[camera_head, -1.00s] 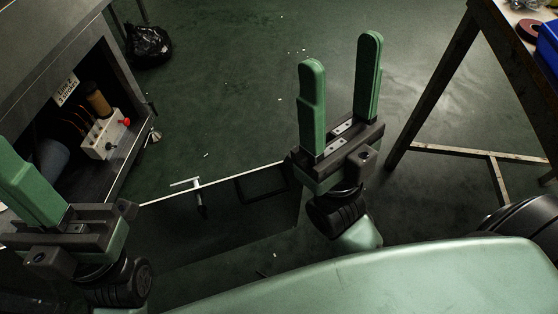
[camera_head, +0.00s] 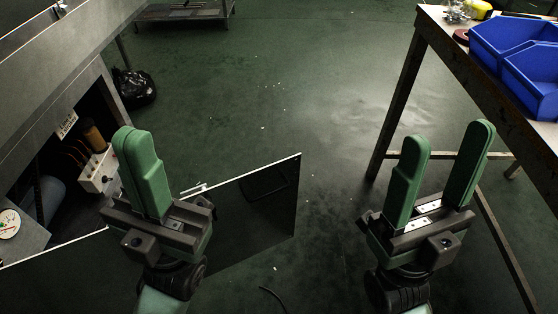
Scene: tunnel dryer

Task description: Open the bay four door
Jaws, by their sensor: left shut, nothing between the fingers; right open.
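The dark door panel (camera_head: 262,212) with a pale top edge stands swung out from the grey dryer cabinet (camera_head: 62,60), leaving the bay opening (camera_head: 55,165) uncovered. A small pale handle (camera_head: 194,189) shows at the panel's upper edge, partly hidden behind my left gripper. My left gripper (camera_head: 136,140) is shut and empty, in front of the panel's left part in the picture. I cannot tell whether it touches the panel. My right gripper (camera_head: 447,137) is open and empty, to the right of the panel and apart from it. The bay's number is not readable.
Inside the bay are a white box (camera_head: 98,172), a brown cylinder (camera_head: 93,136) and a label (camera_head: 67,125). A black bag (camera_head: 134,88) lies on the floor. A workbench (camera_head: 465,70) with blue bins (camera_head: 512,45) stands at the right.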

